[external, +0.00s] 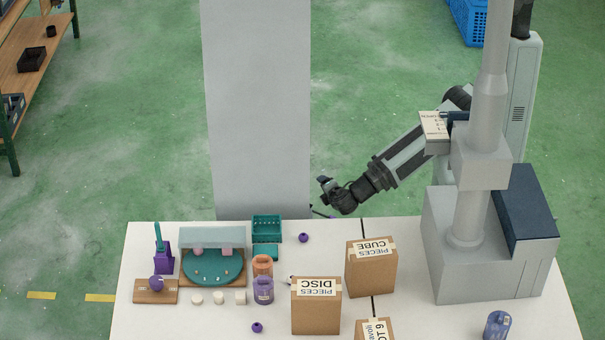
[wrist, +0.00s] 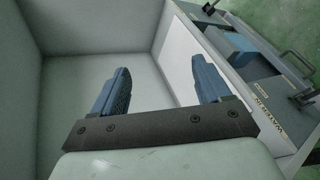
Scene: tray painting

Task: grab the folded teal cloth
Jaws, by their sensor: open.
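A small flat teal piece (external: 265,251), which looks like the folded cloth, lies on the white table just in front of a teal holed box (external: 266,228). My gripper (external: 322,196) is beyond the table's back edge, to the right of the cloth and apart from it. In the wrist view my gripper (wrist: 160,85) shows two blue fingers spread wide with nothing between them. The cloth does not show in the wrist view.
A round teal tray (external: 213,268) and a purple holder (external: 163,262) stand left of the cloth. Orange and purple jars (external: 263,290) stand in front. Cardboard boxes (external: 371,268) are to the right. A tall grey panel (external: 258,110) rises behind the table.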

